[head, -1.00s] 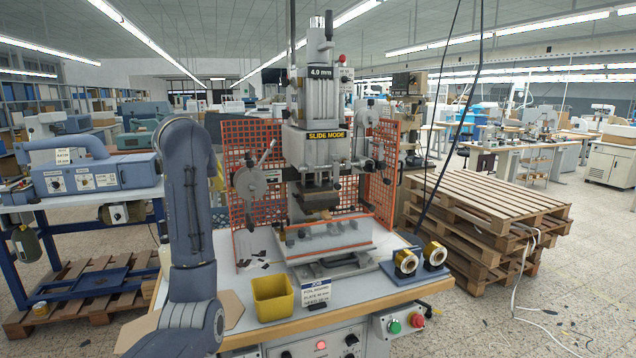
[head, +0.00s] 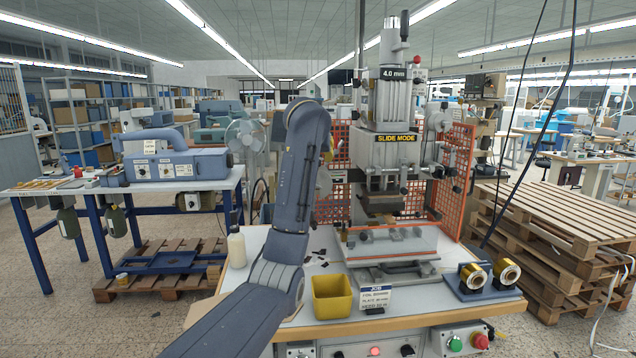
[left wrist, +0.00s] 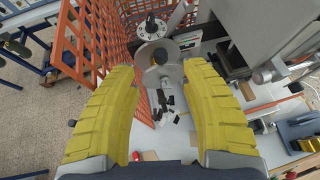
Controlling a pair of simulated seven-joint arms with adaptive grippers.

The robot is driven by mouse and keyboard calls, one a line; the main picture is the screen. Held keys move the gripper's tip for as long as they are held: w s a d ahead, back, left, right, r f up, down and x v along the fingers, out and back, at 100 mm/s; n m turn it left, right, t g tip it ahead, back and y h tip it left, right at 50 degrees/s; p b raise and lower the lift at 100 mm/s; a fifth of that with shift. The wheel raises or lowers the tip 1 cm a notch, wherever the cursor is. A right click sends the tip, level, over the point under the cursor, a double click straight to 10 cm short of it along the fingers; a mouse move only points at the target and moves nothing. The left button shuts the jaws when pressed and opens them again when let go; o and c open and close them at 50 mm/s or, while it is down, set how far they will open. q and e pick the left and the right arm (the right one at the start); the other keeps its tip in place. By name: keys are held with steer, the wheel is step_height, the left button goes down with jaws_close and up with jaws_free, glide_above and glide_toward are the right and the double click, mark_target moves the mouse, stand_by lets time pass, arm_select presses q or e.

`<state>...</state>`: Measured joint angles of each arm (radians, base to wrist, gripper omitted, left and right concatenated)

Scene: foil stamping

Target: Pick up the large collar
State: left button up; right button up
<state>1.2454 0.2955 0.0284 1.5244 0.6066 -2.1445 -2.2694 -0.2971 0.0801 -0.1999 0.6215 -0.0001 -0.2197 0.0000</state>
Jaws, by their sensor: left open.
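I cannot pick out the large collar with certainty in either view. My left gripper (left wrist: 160,68) is open and empty, its two yellow fingers spread over the table. Between the fingertips in the left wrist view is a grey round disc (left wrist: 157,78) with a dark hub, apart from the fingers. Several small black pieces (left wrist: 163,104) lie on the white tabletop below it. In the head view my left arm hides most of the gripper; only a bit of yellow shows beside the arm. My right gripper is not in view.
A yellow bin (head: 332,308), a sign card (head: 375,299) and gold foil rolls (head: 473,276) line the table front. A white bottle (head: 236,248) stands left of my arm. Stacked pallets (head: 560,230) are at right.

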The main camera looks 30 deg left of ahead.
arm_select(q)
steer(key=shift+x, duration=4.15)
jaws_close()
